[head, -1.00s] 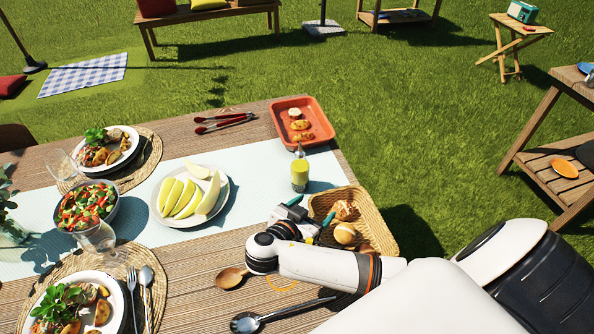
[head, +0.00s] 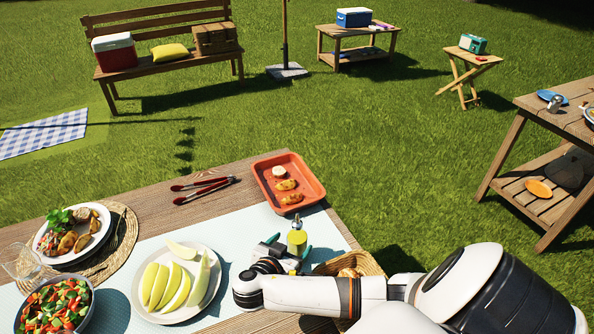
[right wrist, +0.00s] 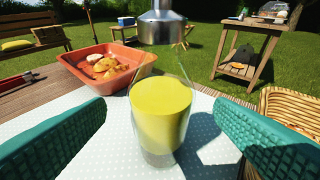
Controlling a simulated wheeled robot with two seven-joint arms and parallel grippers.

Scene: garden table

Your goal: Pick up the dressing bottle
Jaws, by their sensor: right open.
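The dressing bottle (head: 297,238) is clear, with yellow dressing inside and a metal top. It stands upright on the pale table runner (head: 128,257). My right gripper (head: 288,249) is open around or just in front of it; its arm comes in from the right. In the right wrist view the bottle (right wrist: 160,115) stands between the two green fingers, with a visible gap on each side. The lower part of the bottle is hidden by the gripper in the head view. My left gripper is not in view.
An orange tray (head: 263,179) with food lies behind the bottle. A bread basket (head: 372,262) stands just right of it, partly behind my arm. A plate of melon slices (head: 209,292) is to the left. Red-handled tongs (head: 203,189) lie near the table's far edge.

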